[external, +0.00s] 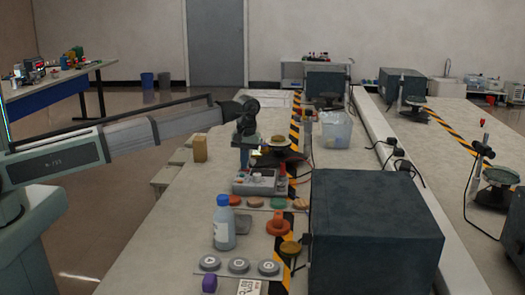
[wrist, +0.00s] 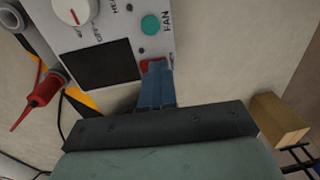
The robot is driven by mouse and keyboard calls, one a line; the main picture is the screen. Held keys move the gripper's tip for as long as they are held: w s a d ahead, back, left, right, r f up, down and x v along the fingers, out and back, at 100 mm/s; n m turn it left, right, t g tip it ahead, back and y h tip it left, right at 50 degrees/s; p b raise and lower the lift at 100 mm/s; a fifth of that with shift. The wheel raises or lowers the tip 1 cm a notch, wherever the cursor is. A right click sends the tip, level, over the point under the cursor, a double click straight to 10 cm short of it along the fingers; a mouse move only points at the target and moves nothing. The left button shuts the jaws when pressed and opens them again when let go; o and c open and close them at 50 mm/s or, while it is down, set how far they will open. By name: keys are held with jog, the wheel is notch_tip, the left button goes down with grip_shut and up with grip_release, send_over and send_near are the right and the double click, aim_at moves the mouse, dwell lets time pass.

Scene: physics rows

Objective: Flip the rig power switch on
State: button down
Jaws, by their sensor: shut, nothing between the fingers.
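The rig's control box (external: 262,184) stands on the bench in the external view. In the wrist view its light grey panel (wrist: 118,18) shows a white dial with a red mark (wrist: 75,8), a dark rectangular window (wrist: 100,65) and a green button marked FAN (wrist: 150,25). A red part (wrist: 148,63), perhaps the power switch, sits at the panel's edge, mostly hidden behind my fingertips. My gripper (wrist: 156,68) is shut and empty, its blue fingers at the red part; I cannot tell whether they touch it. The switch position is hidden.
A red-tipped probe (wrist: 42,90) with cables lies beside the box in the wrist view. A wooden block (wrist: 280,122) stands on the other side. In the external view, a bottle (external: 224,225), several coloured discs and a large dark box (external: 375,230) stand nearer the camera.

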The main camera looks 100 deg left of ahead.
aim_at(248, 169)
jog(key=shift+w, duration=0.55)
notch_tip(248, 169, up, 14)
jog(key=w, duration=0.1)
jog(key=shift+w, duration=0.35)
jog(key=shift+s, duration=0.1)
jog(key=shift+s+g, duration=0.3)
jog(key=shift+s, duration=0.3)
jog(key=f, duration=0.4)
jog(key=s+f, duration=0.1)
jog(key=f, duration=0.8)
jog(key=shift+s+f, duration=0.35)
jog(key=shift+f, duration=0.05)
